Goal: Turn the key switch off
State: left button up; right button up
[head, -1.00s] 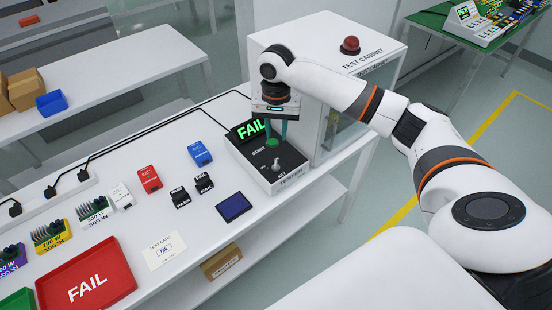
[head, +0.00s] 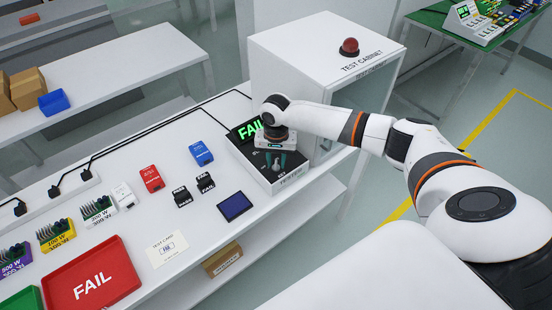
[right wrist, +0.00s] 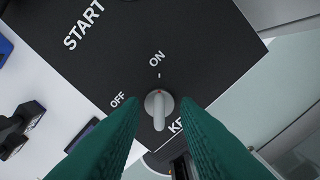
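The key switch (right wrist: 158,106) is a light grey knob on the tester's dark top, and its red mark points to ON. The OFF label is to its left in the right wrist view. My right gripper (right wrist: 160,125) is open, with its green fingers on either side of the knob and a gap to each side. In the head view, my right gripper (head: 277,165) is low over the tester (head: 262,172), near its front edge. The tester's screen (head: 246,131) reads FAIL in green. My left gripper is not in view.
The test cabinet (head: 285,67) with a red button (head: 349,47) stands behind the tester. On the bench are a blue box (head: 201,153), a red box (head: 151,178), black blocks, a dark blue screen (head: 234,206) and a red FAIL tray (head: 92,280).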

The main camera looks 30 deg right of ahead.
jog(key=shift+c, duration=0.6)
grip_shut()
